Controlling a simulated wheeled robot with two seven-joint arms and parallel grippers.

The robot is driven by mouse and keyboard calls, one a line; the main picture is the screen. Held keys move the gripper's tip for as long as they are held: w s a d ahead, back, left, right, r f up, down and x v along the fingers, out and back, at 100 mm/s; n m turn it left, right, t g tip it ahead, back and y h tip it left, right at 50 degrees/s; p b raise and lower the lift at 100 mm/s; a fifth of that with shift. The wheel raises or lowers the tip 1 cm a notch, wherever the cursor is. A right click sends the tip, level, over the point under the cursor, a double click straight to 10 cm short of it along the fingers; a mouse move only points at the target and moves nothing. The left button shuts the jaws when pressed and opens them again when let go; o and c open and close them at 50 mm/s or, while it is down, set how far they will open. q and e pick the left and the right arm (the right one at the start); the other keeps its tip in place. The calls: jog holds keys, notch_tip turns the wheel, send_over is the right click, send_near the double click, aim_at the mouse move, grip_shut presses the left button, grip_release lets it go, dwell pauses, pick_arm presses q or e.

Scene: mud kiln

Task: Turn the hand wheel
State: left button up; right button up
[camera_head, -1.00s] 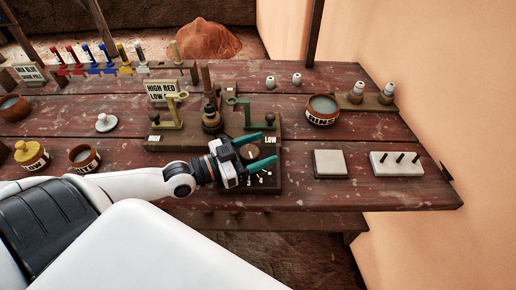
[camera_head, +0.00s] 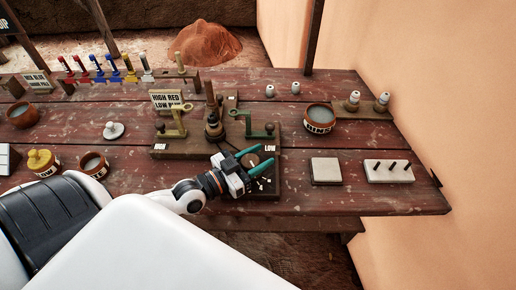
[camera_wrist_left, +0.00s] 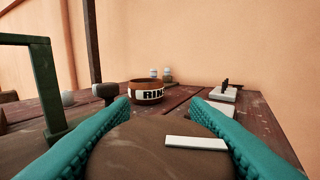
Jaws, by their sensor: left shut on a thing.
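The hand wheel is a round brown knob (camera_wrist_left: 140,145) with a white mark on its top. In the head view the hand wheel (camera_head: 252,160) sits on the front right of a wooden board (camera_head: 190,151), over a dark plate with white numbers. My left gripper (camera_head: 265,156) has its two teal fingers on either side of the knob, shut on it. In the left wrist view the teal fingers (camera_wrist_left: 160,103) flank the knob, and the white mark points toward the right finger. The gripper hides part of the wheel and numbers. My right gripper is not in view.
A green crank-shaped bracket (camera_head: 247,122) and a dark post (camera_head: 213,125) stand on the board close behind. A labelled bowl (camera_head: 319,118), a pale square block (camera_head: 325,171) and a pegged block (camera_head: 389,171) stand right. Bare table (camera_head: 365,203) lies at front right.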

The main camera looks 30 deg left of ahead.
pick_arm(q)
jog(key=n+y+p, duration=0.1)
jog(key=y+p, duration=0.1)
jog(key=n+t+y+p, duration=0.1)
jog(key=n+y+p, duration=0.1)
jog(key=p, duration=0.1)
jog(key=n+y+p, duration=0.1)
jog(key=y+p, duration=0.1)
jog(key=y, duration=0.1)
jog(key=shift+w+a+r+n+p, duration=0.1)
jog(key=shift+a+r+n+p, duration=0.2)
jog(key=shift+a+p, duration=0.1)
jog(key=shift+a+f+n+y+p, duration=0.15)
jog(key=shift+n+y+p, duration=0.5)
jog(key=shift+y, duration=0.35)
jog(key=shift+a+f+n+y+p, duration=0.1)
jog(key=shift+n+y+p, duration=0.5)
jog(key=shift+y, duration=0.4)
jog(key=o, duration=1)
jog(key=shift+c, duration=0.2)
